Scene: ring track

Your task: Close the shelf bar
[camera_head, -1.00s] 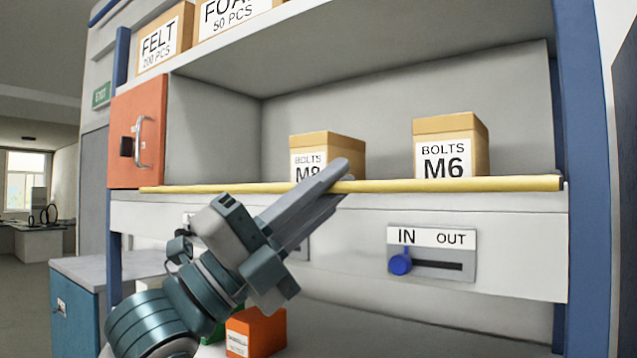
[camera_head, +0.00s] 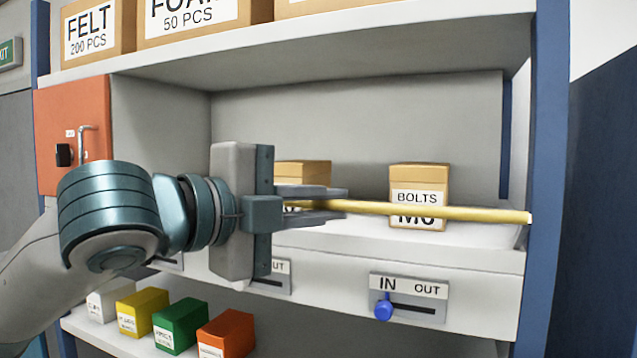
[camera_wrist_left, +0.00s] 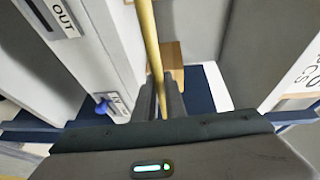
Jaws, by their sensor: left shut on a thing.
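The shelf bar (camera_head: 480,214) is a long yellow rod crossing the front of the middle shelf, passing in front of the M6 bolts box. Its right end shows near the blue right post; its left part is hidden behind my left gripper and arm. My left gripper (camera_head: 338,203) comes in from the left, roughly level, with its fingers shut on the bar. In the left wrist view the bar (camera_wrist_left: 149,40) runs into the space between the fingers (camera_wrist_left: 161,95). My right gripper is not in view.
An M6 bolts box (camera_head: 419,180) and a partly hidden box (camera_head: 302,171) stand on the shelf. Below is an IN/OUT slider with a blue knob (camera_head: 383,306) at IN. An orange door (camera_head: 85,110) is at left. Several small coloured bins (camera_head: 180,326) stand lower down.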

